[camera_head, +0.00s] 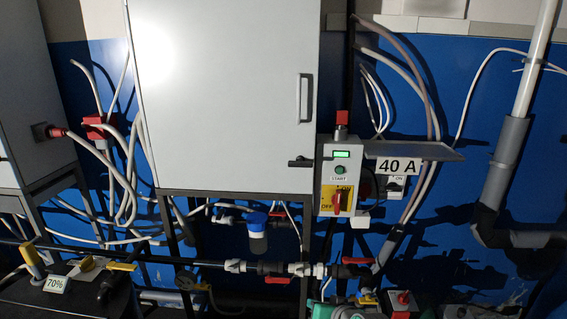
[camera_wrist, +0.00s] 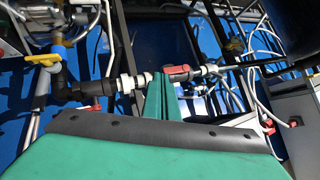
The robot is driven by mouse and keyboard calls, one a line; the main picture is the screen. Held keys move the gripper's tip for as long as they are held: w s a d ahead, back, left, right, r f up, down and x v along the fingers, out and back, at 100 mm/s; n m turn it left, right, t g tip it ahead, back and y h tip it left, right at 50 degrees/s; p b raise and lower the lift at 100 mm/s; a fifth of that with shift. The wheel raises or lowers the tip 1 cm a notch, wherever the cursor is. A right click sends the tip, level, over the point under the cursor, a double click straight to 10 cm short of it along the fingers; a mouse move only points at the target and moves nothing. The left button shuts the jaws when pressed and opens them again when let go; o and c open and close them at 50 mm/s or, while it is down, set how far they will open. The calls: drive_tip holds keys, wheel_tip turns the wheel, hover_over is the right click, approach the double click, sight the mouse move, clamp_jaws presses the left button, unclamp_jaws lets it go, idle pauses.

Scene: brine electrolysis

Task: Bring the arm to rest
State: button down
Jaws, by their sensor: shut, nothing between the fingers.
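My gripper (camera_wrist: 161,80) shows in the wrist view as two narrow green fingers pressed together, shut with nothing between them. Its wide green body with a black strip fills the bottom of that view. The fingertips overlap the pipe line (camera_wrist: 125,84) in the picture; whether they touch it I cannot tell. I cannot make out my arm for sure in the head view.
A grey cabinet (camera_head: 230,100) stands in front of a blue wall. Right of it are a control box (camera_head: 338,165) with a red switch and a "40 A" sign (camera_head: 398,166). Pipes with valves (camera_head: 270,267) run below. Loose cables hang at left, and a grey drain pipe (camera_head: 505,160) at right.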

drive_tip(key=s+a+f+m+t, duration=0.1)
drive_tip(key=s+a+f+t, duration=0.1)
drive_tip(key=a+f, duration=0.35)
drive_tip(key=s+a+f+m+t+h, duration=0.15)
drive_tip(key=s+a+f, duration=0.25)
drive_tip(key=s, duration=0.5)
drive_tip(key=s+a+f+m+t+h, duration=0.15)
drive_tip(key=s+a+f, duration=0.25)
drive_tip(key=s, duration=0.5)
drive_tip(key=s+d+r+n, duration=0.1)
drive_tip(key=s+r, duration=0.1)
drive_tip(key=s, duration=0.6)
drive_tip(key=s+d+r+n+h, duration=0.1)
drive_tip(key=s+d+r+n, duration=0.1)
drive_tip(key=s, duration=0.7)
drive_tip(key=s+d+r+n, duration=0.1)
drive_tip(key=s+r, duration=0.1)
drive_tip(key=s, duration=0.7)
drive_tip(key=shift+s+d+r+n+t, duration=0.15)
drive_tip(key=shift+d+r+n+t, duration=0.15)
drive_tip(key=shift+r+t, duration=0.1)
drive_tip(key=shift+a, duration=0.15)
